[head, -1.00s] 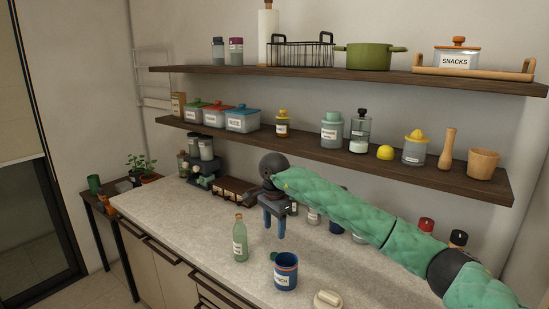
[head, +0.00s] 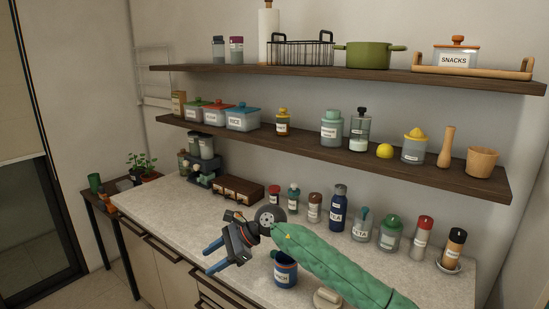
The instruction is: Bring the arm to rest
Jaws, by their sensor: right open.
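My right arm, in a green padded sleeve, comes into the head view from the lower right and reaches over the counter. Its gripper (head: 213,257) is open and empty, with its two blue fingers apart and pointing left and down near the counter's front edge. A blue mug (head: 284,274) stands on the counter (head: 168,209), partly hidden behind the arm. The green glass bottle is not visible; the gripper and wrist cover that part of the counter. My left gripper is not in view.
Several jars and bottles, among them a dark blue bottle (head: 338,208), stand along the back of the counter. A wooden box (head: 238,190) and a coffee machine (head: 203,165) stand further left. Two shelves (head: 350,159) hang above. A pale lid-like object (head: 327,298) lies at the front.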

